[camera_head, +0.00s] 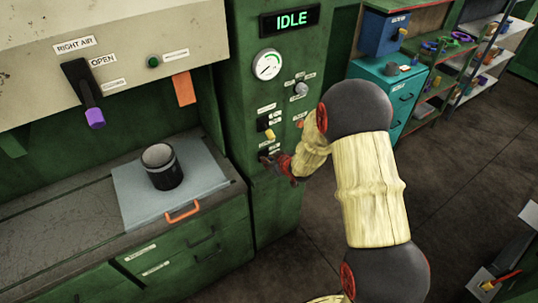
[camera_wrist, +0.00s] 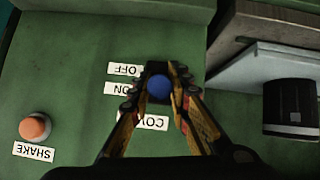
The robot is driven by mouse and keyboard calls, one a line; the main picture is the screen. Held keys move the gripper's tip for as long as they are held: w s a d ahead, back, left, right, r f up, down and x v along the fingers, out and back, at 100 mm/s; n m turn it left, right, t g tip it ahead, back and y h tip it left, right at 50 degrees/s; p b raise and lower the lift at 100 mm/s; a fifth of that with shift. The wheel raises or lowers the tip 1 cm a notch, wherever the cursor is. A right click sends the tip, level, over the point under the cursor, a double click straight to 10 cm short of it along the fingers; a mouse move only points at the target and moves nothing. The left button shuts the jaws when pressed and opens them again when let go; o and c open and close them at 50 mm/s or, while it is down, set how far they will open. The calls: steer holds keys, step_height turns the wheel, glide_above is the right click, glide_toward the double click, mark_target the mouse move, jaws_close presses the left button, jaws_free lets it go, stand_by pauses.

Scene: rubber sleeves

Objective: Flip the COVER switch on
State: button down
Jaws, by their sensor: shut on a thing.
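The COVER switch is on the green cabinet's front. In the wrist view, which is turned upside down, its round blue knob (camera_wrist: 158,88) sits between my two fingertips. The partly covered COVER label (camera_wrist: 145,122) lies below it in the picture, and the ON label (camera_wrist: 122,88) and OFF label (camera_wrist: 127,69) lie beside it. The knob appears level with ON, but the lever's true position cannot be told. My gripper (camera_wrist: 159,80) is shut on the knob. In the camera_head view my gripper (camera_head: 275,162) reaches the panel's lower part and hides the knob.
An orange SHAKE button (camera_wrist: 35,126) is on the same panel. A yellow-tipped switch (camera_head: 269,134) is just above my gripper. The display (camera_head: 290,20) reads IDLE. A dark cup (camera_head: 162,172) stands on a grey tray (camera_head: 205,172) at the left.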

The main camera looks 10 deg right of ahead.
steer(key=shift+r+p, duration=0.1)
steer(key=shift+p, duration=0.4)
steer(key=c, duration=1.7)
jaws_free()
steer(key=shift+o, duration=0.2)
steer(key=v, duration=1.2)
steer(key=shift+w+r, duration=0.2)
steer(key=shift+a, duration=0.15)
